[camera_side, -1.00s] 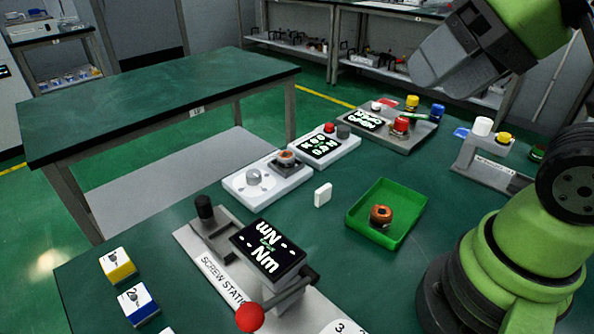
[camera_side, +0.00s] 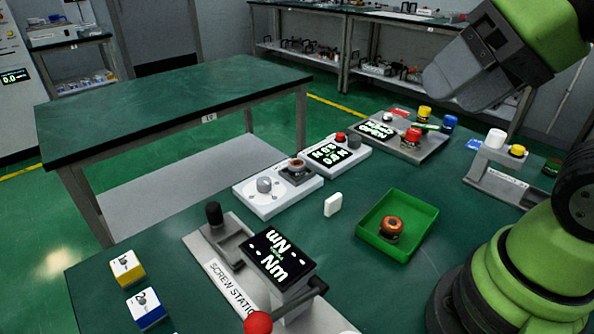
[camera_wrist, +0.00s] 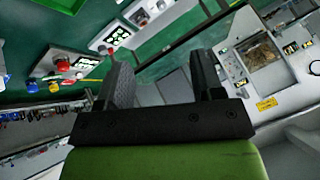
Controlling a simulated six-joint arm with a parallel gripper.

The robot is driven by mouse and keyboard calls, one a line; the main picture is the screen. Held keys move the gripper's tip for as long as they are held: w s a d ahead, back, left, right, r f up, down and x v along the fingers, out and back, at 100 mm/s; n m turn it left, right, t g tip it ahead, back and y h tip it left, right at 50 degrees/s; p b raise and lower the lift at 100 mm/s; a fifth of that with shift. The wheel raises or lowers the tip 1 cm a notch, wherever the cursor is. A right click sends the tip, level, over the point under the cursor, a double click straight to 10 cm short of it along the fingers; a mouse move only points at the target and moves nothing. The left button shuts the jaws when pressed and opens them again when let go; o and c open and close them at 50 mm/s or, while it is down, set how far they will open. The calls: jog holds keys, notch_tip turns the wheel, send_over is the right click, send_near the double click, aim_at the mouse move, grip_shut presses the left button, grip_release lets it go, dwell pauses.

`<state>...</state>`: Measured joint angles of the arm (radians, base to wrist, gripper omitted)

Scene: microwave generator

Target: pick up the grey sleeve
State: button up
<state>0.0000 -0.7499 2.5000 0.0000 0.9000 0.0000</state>
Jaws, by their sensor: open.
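I cannot single out the grey sleeve with certainty. A small dark grey cylinder (camera_side: 355,139) stands beside a red button on the white display box (camera_side: 347,159). A lighter grey round part (camera_side: 264,184) sits on the white station (camera_side: 290,196) next to it. My gripper (camera_side: 455,85) is high at the upper right of the side view, well above the bench and apart from these things. In the wrist view my gripper (camera_wrist: 153,62) shows two dark fingers spread apart with nothing between them.
A green tray (camera_side: 366,222) holds a copper-coloured ring part (camera_side: 391,229). A white block (camera_side: 333,204) stands left of it. The screw station (camera_side: 215,272) is in front, with a raised screen. A grey button panel (camera_side: 436,143) is behind.

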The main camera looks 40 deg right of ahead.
jog(key=shift+o, duration=1.3)
